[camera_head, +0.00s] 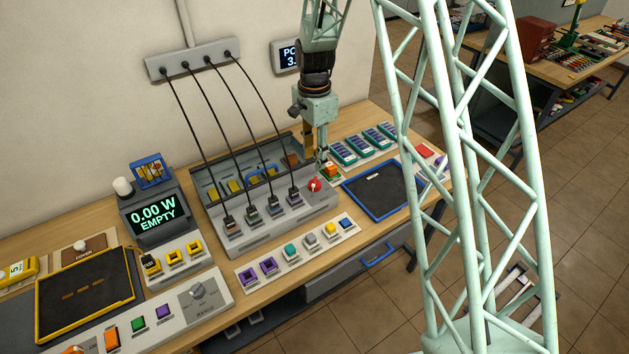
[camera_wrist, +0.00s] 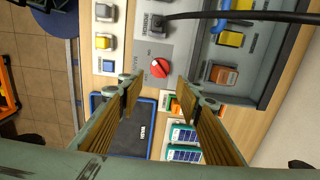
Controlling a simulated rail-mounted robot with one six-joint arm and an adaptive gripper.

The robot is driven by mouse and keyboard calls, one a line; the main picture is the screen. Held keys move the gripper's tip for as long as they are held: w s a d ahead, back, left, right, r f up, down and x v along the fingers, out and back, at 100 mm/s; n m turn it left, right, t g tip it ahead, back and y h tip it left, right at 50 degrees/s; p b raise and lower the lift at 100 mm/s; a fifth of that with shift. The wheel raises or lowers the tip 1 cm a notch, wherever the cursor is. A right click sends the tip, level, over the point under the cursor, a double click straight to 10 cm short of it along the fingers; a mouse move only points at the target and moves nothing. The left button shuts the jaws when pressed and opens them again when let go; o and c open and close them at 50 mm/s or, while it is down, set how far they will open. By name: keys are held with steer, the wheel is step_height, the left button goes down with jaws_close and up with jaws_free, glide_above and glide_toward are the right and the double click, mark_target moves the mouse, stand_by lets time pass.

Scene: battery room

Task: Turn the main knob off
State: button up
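The red knob (camera_head: 314,185) sits on the right end of the grey panel (camera_head: 280,222) with the cable plugs; small lettering beside it seems to read MAIN. It also shows in the wrist view (camera_wrist: 160,68), just beyond my fingertips. My gripper (camera_wrist: 156,84) is open and empty, its two fingers apart on either side of the knob's line of sight. In the head view my gripper (camera_head: 321,165) hangs pointing down, close behind and above the knob; contact is not visible. The knob's exact pointer position is too small to tell.
Black cables run from the wall strip (camera_head: 194,59) to plugs (camera_head: 251,212) left of the knob. A blue-edged dark tray (camera_head: 378,190) and green-framed modules (camera_head: 361,142) lie to the right. A display (camera_head: 156,212) reads 0.00 W EMPTY.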

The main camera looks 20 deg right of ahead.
mark_target(315, 181)
steer(key=shift+f+p, duration=0.55)
steer(key=shift+f, duration=5)
steer(key=shift+c, duration=0.8)
steer(key=c, duration=0.4)
